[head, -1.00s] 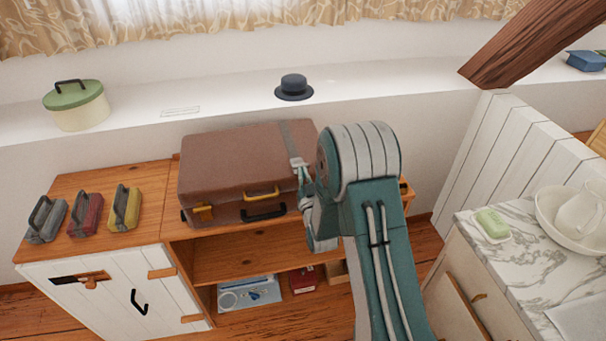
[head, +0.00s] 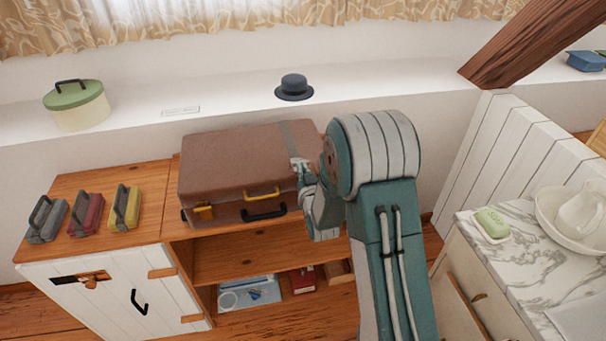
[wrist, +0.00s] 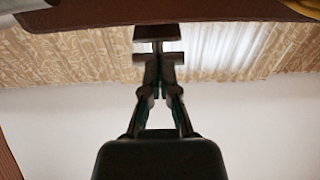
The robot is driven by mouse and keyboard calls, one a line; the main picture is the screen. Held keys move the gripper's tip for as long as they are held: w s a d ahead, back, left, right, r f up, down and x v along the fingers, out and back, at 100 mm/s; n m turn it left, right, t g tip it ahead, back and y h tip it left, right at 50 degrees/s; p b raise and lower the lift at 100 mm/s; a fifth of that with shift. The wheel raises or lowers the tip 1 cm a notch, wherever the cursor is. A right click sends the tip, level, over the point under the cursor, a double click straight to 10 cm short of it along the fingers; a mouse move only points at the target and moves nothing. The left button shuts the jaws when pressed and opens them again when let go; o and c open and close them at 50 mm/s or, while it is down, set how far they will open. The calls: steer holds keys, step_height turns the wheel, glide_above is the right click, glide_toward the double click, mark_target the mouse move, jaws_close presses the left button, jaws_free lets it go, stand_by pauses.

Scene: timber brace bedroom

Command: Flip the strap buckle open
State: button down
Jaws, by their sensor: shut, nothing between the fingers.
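The brown suitcase (head: 235,160) lies closed on the wooden cabinet in the head view. Contact is unclear.
The cabinet (head: 240,237) has open shelves below the suitcase. Grey, red and yellow handled boxes (head: 88,212) stand to its left. A dark hat (head: 294,87) and a green-lidded pot (head: 78,107) sit on the ledge. A marble-topped washstand (head: 520,235) and sloping timber brace (head: 530,45) are right.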

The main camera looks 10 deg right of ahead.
steer(key=w+r+g, duration=0.1)
steer(key=g, duration=0.1)
steer(key=w+r+g, duration=0.1)
steer(key=r+g, duration=0.1)
steer(key=shift+r, duration=0.15)
steer(key=shift+w+r, duration=0.3)
steer(key=shift+w, duration=0.3)
steer(key=shift+r, duration=0.1)
steer(key=shift+r, duration=0.75)
steer(key=shift+r, duration=0.1)
